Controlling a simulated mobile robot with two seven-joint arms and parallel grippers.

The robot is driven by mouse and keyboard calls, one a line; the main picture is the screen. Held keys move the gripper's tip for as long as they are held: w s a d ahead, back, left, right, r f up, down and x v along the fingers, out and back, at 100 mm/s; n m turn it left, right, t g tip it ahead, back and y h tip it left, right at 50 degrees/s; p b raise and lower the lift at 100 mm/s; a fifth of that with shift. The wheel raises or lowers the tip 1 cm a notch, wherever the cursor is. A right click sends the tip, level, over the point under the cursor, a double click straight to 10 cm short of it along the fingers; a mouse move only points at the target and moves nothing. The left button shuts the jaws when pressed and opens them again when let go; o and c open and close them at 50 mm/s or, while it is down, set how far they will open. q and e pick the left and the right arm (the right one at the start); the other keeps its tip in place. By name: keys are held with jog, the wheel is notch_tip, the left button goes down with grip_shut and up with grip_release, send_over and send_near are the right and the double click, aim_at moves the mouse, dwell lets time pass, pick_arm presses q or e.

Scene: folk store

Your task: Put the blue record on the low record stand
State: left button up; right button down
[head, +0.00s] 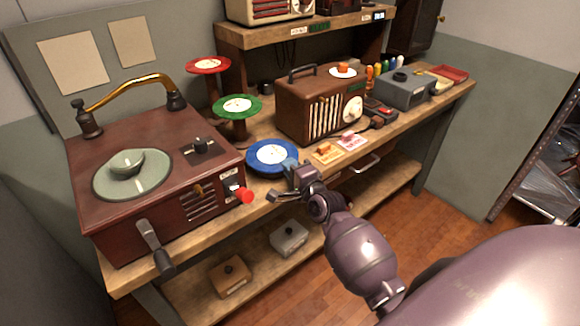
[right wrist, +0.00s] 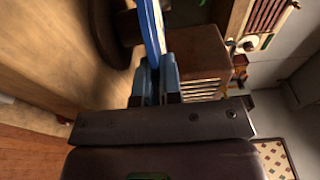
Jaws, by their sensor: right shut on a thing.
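The blue record (head: 262,165) has a pale label and lies roughly flat near the bench's front edge, between the turntable box and the brown radio. It shows edge-on in the right wrist view (right wrist: 151,30). My right gripper (head: 289,168) is shut on its near right rim; the blue fingers (right wrist: 155,82) pinch it. A green record (head: 237,105) sits on a dark stand (head: 239,131) behind it, and a red record (head: 208,65) sits on a taller stand (head: 213,99). I cannot make out a low stand under the blue record. My left gripper is not in view.
The red turntable box (head: 160,180) with a red knob (head: 244,196) stands close on the left. The brown radio (head: 318,104) stands to the right. Two small cards (head: 327,153) (head: 352,142) lie in front of the radio. Small boxes (head: 289,237) are on the lower shelf.

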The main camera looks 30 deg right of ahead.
jog(key=c, duration=1.3)
grip_release()
jog(key=shift+r, duration=0.15)
jog(key=s, duration=1.2)
jog(key=s+a+f+n+g, duration=0.2)
jog(key=s+f+n, duration=0.3)
jog(key=n, duration=0.1)
jog(key=s+a+f+n+g, duration=0.2)
jog(key=s+a+f+n, duration=0.1)
jog(key=s+f+n, duration=0.2)
jog(key=s+a+f+n+g, duration=0.2)
jog(key=s+a+f+n, duration=0.1)
jog(key=s+f+n, duration=0.3)
jog(key=shift+s+n+g+y+p, duration=0.35)
jog(key=shift+s+n, duration=0.2)
jog(key=shift+n, duration=0.75)
